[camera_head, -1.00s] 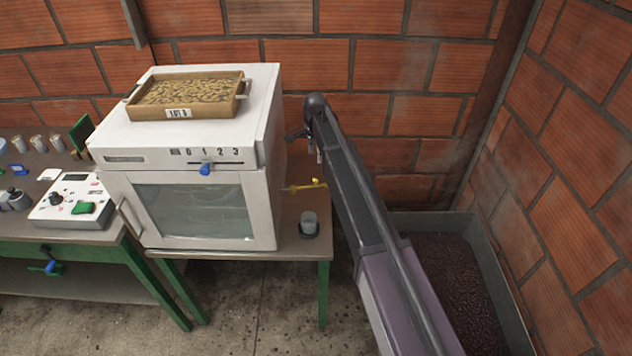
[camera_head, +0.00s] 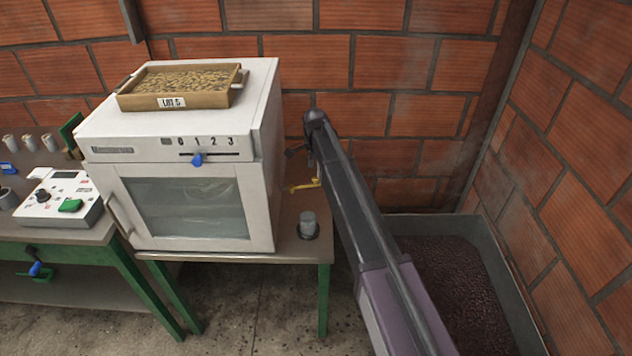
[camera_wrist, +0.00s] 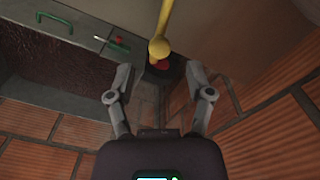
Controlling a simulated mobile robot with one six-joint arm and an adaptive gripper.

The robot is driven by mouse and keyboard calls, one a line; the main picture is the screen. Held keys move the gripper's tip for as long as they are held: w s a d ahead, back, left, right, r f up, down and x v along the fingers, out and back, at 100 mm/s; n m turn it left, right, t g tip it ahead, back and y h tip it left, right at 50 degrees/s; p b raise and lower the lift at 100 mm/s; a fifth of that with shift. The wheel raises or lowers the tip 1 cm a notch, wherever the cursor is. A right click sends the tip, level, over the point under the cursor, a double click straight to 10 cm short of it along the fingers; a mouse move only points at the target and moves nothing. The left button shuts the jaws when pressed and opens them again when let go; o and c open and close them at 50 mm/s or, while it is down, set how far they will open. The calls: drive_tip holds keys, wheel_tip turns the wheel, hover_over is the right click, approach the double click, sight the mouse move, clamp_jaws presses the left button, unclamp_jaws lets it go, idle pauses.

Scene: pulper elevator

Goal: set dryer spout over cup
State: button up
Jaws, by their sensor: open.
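The yellow dryer spout (camera_head: 303,186) sticks out from the right side of the white dryer (camera_head: 190,195). In the head view its end appears above and behind the grey cup (camera_head: 308,222), which stands upright on a dark round base. I cannot tell whether the end is over the cup. My gripper (camera_head: 304,157) is just above the spout, partly hidden by my arm. In the wrist view my gripper (camera_wrist: 158,76) is open, its fingers spread to either side. The knobbed end of the yellow spout (camera_wrist: 159,46) shows between and beyond the fingertips, apparently untouched.
A wooden tray of beans (camera_head: 182,87) sits on the dryer. A grey bin of dark beans (camera_head: 455,295) stands on the floor at right. A bench with a white meter (camera_head: 60,198) is at left. Brick walls (camera_head: 400,110) close in behind and at right.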

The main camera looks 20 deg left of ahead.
sight(315, 177)
drive_tip(key=shift+f+b, duration=1.6)
drive_tip(key=shift+f, duration=0.3)
drive_tip(key=shift+c, duration=0.2)
